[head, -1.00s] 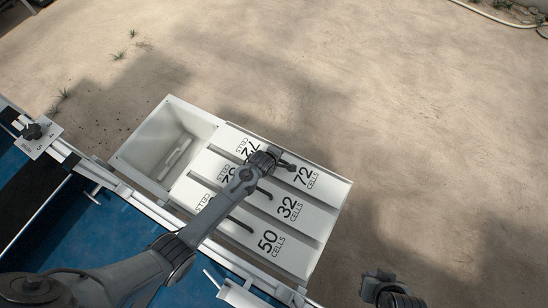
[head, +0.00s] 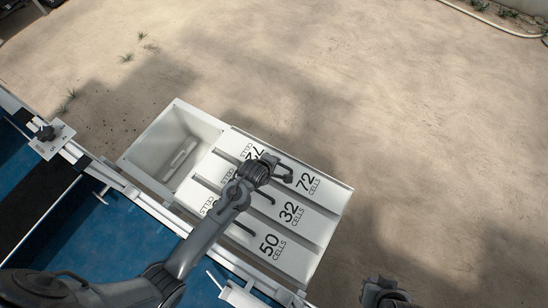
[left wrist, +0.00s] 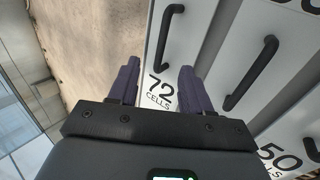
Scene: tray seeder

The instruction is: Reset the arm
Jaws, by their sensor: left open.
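My left gripper (head: 283,172) is over the white drawer unit in the head view. In the left wrist view its two dark fingers (left wrist: 158,85) are spread apart with nothing between them. The white 72 CELLS panel (head: 305,181) lies below the gripper, and its label also shows between the fingers in the left wrist view (left wrist: 160,92). A black bar handle (left wrist: 168,35) of that panel is ahead of the fingers, apart from them. My right gripper (head: 382,292) is at the bottom edge of the head view, cut off and dark; its jaws cannot be made out.
The 32 CELLS panel (head: 291,212) and 50 CELLS panel (head: 270,245) lie beside the 72 panel, with dark handles. An empty white bin (head: 172,146) adjoins them. A blue surface (head: 110,240) with white rails is at lower left. Bare sandy ground (head: 420,130) lies beyond.

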